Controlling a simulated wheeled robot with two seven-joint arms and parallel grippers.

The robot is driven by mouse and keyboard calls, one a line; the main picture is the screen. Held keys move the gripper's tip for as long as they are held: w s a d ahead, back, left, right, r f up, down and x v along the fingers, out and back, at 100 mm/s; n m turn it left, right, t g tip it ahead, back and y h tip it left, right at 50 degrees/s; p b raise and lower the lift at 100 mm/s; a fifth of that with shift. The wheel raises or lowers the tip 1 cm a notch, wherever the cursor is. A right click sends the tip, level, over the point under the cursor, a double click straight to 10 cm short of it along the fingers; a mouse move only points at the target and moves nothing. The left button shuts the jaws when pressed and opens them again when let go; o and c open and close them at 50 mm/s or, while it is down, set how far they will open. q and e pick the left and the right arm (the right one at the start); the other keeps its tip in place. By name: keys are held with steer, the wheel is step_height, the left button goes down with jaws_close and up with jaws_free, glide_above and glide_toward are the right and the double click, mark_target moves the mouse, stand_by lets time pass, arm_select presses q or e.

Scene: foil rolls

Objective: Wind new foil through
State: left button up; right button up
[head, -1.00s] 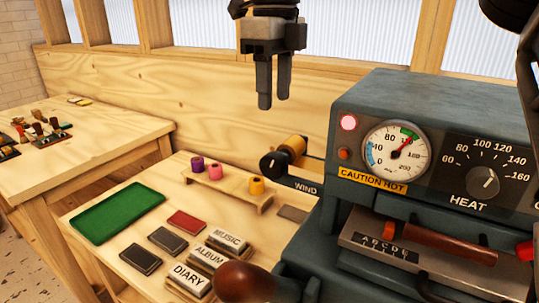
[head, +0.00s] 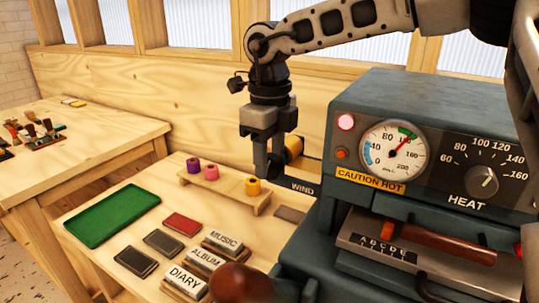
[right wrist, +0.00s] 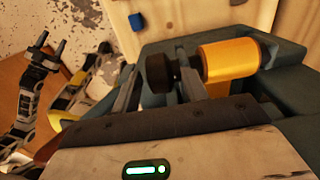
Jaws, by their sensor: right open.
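The gold foil roll (head: 294,146) sits on the winder at the left side of the blue-grey press (head: 345,115); it shows large in the right wrist view (right wrist: 230,62). My right gripper (head: 268,168) points down at the winder. In the right wrist view its open fingers (right wrist: 158,66) stand on either side of the black winder knob (right wrist: 155,75); contact cannot be told.
A wooden stand (head: 222,190) holds purple (head: 193,165), pink (head: 211,172) and gold (head: 252,186) spools. A green tray (head: 112,215), dark and red pads and label blocks (head: 205,262) lie on the bench. The press carries a "CAUTION HOT" label (head: 370,181).

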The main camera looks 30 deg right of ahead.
jaws_close()
steer(key=b, duration=0.3)
steer(key=shift+f+t, duration=0.35)
steer(key=shift+t, duration=0.05)
steer(key=shift+s+d+f+t+y+b, duration=0.1)
steer(key=shift+t+y+b, duration=0.25)
steer(key=shift+b, duration=0.65)
steer(key=t+y+b, duration=0.1)
steer(key=b, duration=0.2)
steer(key=shift+s, duration=0.1)
steer(key=shift+s+d+t+b, duration=0.1)
steer(key=shift+t+b, duration=0.25)
steer(key=shift+b, duration=0.25)
steer(key=shift+r+b, duration=0.3)
steer(key=shift+b, duration=0.1)
arm_select(q)
steer(key=shift+n+t+h, duration=0.3)
steer(key=shift+t+h, duration=0.1)
steer(key=shift+h, duration=0.1)
steer(key=f, duration=0.1)
steer(key=d+f, duration=0.1)
steer(key=f, duration=0.2)
steer(key=shift+w+d, duration=0.3)
steer(key=shift+d, duration=0.1)
arm_select(e)
steer(key=shift+r+t+y, duration=0.1)
steer(key=shift+t+y, duration=0.15)
steer(key=shift+t, duration=0.05)
arm_select(q)
steer(key=shift+r, duration=0.1)
